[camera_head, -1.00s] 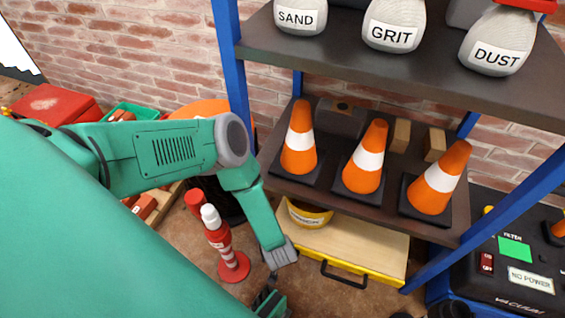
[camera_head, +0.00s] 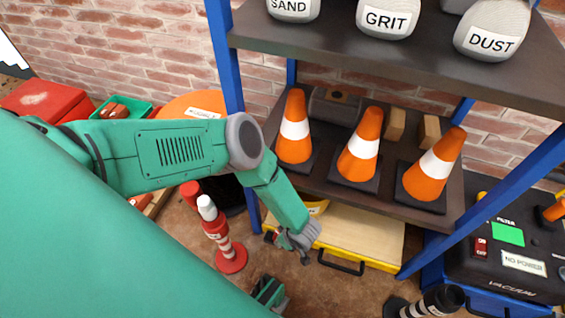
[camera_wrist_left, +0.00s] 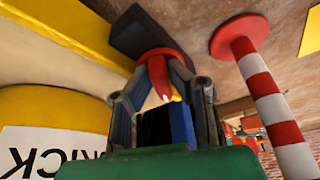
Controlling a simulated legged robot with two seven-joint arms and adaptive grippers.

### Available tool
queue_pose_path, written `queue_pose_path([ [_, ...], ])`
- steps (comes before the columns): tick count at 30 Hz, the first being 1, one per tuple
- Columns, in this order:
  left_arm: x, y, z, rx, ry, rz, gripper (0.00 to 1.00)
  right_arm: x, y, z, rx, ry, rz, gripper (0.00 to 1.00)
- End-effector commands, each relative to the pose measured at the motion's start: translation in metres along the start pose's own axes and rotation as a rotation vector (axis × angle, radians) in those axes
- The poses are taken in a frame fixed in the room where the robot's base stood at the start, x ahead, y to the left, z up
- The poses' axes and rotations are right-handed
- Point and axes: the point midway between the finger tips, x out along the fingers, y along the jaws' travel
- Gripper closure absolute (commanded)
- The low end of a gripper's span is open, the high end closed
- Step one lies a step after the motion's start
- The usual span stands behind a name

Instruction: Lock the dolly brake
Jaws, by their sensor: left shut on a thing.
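The dolly appears to be the low yellow platform with a pale top (camera_head: 360,235) under the shelf. My left gripper (camera_head: 300,243) is at its left front corner, and its grip is too small to make out in the head view. In the left wrist view the fingers (camera_wrist_left: 165,85) are closed around a red lever (camera_wrist_left: 158,72), likely the brake, which joins a black block (camera_wrist_left: 140,35) beside the yellow edge (camera_wrist_left: 60,28). The lever's lower part is partly hidden by the fingers.
A red-and-white post (camera_head: 222,238) stands close left of the gripper; it also shows in the left wrist view (camera_wrist_left: 268,90). A blue shelf upright (camera_head: 228,70) rises behind my arm. Orange cones (camera_head: 360,148) stand on the shelf. A black vacuum (camera_head: 510,250) is at the right.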

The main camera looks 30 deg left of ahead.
Motion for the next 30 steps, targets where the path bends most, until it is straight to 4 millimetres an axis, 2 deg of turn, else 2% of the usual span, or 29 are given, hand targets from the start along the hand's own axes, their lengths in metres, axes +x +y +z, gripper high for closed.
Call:
queue_pose_path([
  [9,0.0001,0.0025,0.0005,-0.081,-0.002,-0.03,1.0,0.0002,0.0,0.0,0.0,0.0,0.0,1.0],
  [23,0.0,0.003,0.0004,-0.089,-0.002,-0.033,1.0,0.0002,0.0,-0.0001,0.0,0.0,0.0,1.0],
  [24,0.0,0.003,0.0004,-0.089,-0.003,-0.033,0.71,0.0002,0.0,0.0,0.0,0.0,0.0,1.0],
  [25,0.0,0.003,0.0004,-0.089,-0.002,-0.033,0.66,0.0002,0.0,0.0,0.0,0.0,0.0,1.0],
  [30,-0.0003,0.0033,0.0001,-0.089,-0.002,-0.033,0.66,0.0002,0.0,0.0,0.0,0.0,0.0,1.0],
])
